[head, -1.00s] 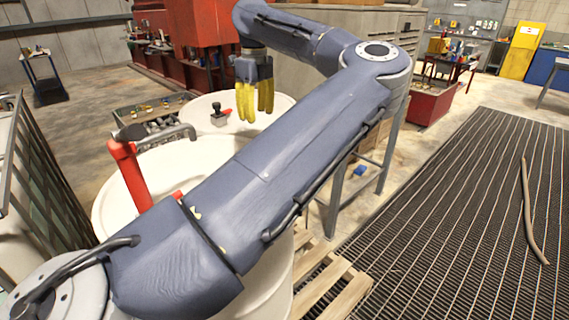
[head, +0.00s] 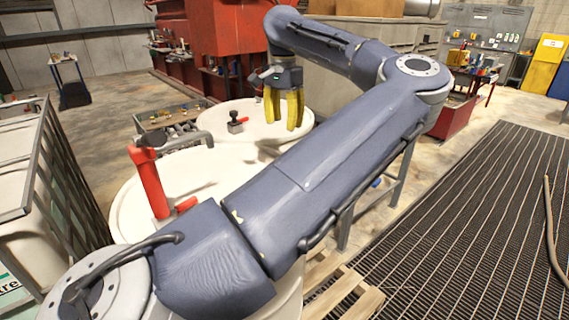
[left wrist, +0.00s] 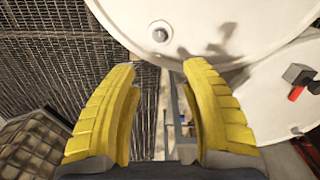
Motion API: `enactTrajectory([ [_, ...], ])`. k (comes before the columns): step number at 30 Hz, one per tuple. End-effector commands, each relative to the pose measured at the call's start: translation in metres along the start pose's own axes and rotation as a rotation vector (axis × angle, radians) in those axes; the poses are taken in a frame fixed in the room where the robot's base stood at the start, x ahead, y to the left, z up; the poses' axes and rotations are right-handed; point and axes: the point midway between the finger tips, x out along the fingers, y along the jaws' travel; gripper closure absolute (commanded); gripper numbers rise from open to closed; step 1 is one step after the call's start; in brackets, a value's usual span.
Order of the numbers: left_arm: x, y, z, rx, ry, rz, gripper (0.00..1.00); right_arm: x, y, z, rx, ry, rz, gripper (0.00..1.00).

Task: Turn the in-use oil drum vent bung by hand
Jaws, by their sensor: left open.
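A white drum (head: 125,200) with a red upright pump (head: 151,180) and grey spout stands near me, partly hidden by my left arm. The left wrist view shows a white drum lid (left wrist: 265,15) with a small round bung (left wrist: 160,32) near its edge; it looks like the same drum. In the head view this bung is hidden behind the arm. My left gripper (head: 284,122) has yellow fingers pointing down, open and empty. In the left wrist view the bung lies beyond the gap between its fingertips (left wrist: 158,68), apart from them. My right gripper is not in view.
A second white drum (head: 212,125) carries a fitting with a red handle (head: 237,122). A wooden pallet (head: 340,295) lies below. A caged tank (head: 30,215) stands at left, a red machine (head: 225,45) behind. The dark floor grating (head: 470,230) is mostly open, with a hose lying on it.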

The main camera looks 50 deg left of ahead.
Motion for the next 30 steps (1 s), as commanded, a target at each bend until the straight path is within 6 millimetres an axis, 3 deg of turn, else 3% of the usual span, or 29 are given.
enactTrajectory([
  [5, 0.014, 0.0, 0.0, -0.013, -0.001, 0.001, 0.55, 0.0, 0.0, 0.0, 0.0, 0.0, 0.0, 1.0],
  [21, 0.109, 0.001, 0.0, -0.01, -0.002, 0.001, 0.55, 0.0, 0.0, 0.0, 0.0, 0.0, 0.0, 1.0],
  [30, 0.152, 0.001, 0.0, -0.008, -0.001, 0.0, 0.55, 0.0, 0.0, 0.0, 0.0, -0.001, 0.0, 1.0],
])
